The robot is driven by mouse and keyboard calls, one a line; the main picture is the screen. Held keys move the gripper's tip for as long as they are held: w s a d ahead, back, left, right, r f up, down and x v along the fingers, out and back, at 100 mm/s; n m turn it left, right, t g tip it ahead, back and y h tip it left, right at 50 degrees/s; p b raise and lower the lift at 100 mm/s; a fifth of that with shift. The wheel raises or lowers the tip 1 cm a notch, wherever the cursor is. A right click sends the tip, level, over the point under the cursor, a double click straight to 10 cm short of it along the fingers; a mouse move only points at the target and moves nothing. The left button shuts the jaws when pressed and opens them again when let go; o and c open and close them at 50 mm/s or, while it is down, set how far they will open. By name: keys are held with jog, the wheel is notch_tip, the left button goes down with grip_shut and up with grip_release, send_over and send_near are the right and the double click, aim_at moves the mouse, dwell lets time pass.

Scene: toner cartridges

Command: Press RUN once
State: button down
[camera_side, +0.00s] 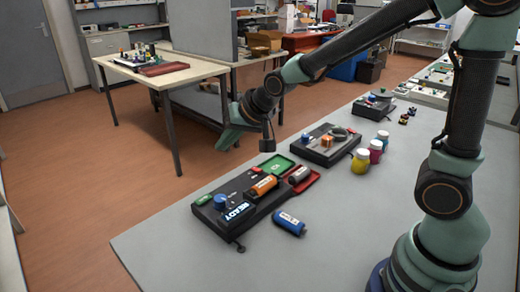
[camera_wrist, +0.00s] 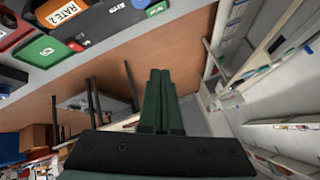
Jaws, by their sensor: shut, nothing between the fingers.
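A black console (camera_side: 223,214) stands near the table's left edge, with a lit READY display (camera_side: 237,212) and a blue knob (camera_side: 220,201). A small green button (camera_side: 204,199) sits at its far left corner; it also shows in the wrist view (camera_wrist: 156,10), with pale lettering too small to read. I cannot confirm it says RUN. My gripper (camera_side: 224,143) is shut and empty, raised beyond the console and apart from it. Its closed green fingers (camera_wrist: 160,75) point away from the console in the wrist view.
An orange cartridge (camera_side: 263,186) lies on the console. A blue cartridge (camera_side: 289,223) lies on the table. The near table is clear.

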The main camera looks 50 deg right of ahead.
aim_at(206, 203)
jog(key=w+a+f+m+t, duration=0.1)
jog(key=w+a+f+m, duration=0.1)
jog(key=w+a+f, duration=0.2)
jog(key=shift+w+f+y, duration=0.4)
jog(key=shift+w+f, duration=0.25)
jog(key=shift+f, duration=0.05)
jog(key=shift+f, duration=0.1)
jog(key=shift+f, duration=4.35)
jog(key=shift+d+f, duration=0.1)
jog(key=shift+f, duration=0.3)
jog(key=shift+f, duration=0.45)
jog(key=shift+r, duration=0.9)
